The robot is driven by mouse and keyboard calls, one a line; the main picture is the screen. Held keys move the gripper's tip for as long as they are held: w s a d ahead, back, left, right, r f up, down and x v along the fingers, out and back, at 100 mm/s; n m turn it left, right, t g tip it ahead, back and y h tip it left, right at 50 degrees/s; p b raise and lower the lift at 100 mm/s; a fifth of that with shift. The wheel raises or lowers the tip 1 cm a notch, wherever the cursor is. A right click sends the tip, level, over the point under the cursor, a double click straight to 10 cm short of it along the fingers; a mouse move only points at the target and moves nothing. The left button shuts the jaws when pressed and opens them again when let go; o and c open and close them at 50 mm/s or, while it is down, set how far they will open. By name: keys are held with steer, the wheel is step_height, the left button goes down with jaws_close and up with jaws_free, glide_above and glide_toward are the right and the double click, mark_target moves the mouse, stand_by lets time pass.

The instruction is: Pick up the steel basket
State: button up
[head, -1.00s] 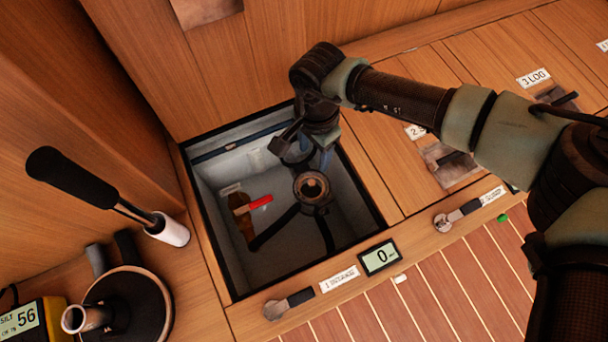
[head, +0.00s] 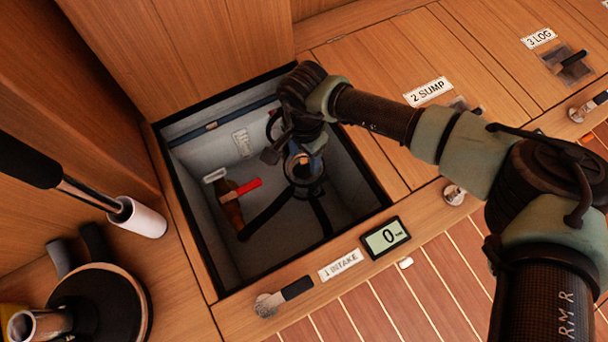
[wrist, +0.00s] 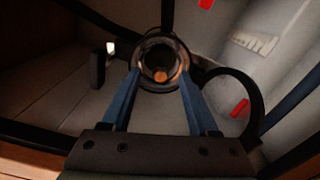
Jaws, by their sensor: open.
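A round, dark-rimmed strainer housing (head: 306,186) stands in the open locker, with dark hoses running from it. Its round mouth also shows in the wrist view (wrist: 160,62), with a paler ring and a coppery spot inside. I cannot clearly tell the steel basket apart from the housing; any basket inside is mostly in shadow. My gripper (wrist: 160,78) is open, its two blue fingers reaching toward the near left and right sides of the mouth. Nothing is held between them. I cannot tell whether they touch the rim. In the head view my wrist hides much of the gripper.
The locker's dark frame (head: 180,220) and pale walls surround my gripper. A red-handled valve (head: 240,190) is left of the housing. A white-ended tool (head: 138,217) stands at left.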

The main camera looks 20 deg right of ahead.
steer(key=shift+f, duration=0.25)
jaws_close()
stand_by(0.4)
step_height(320, 180, up, 18)
steer(key=p, duration=0.9)
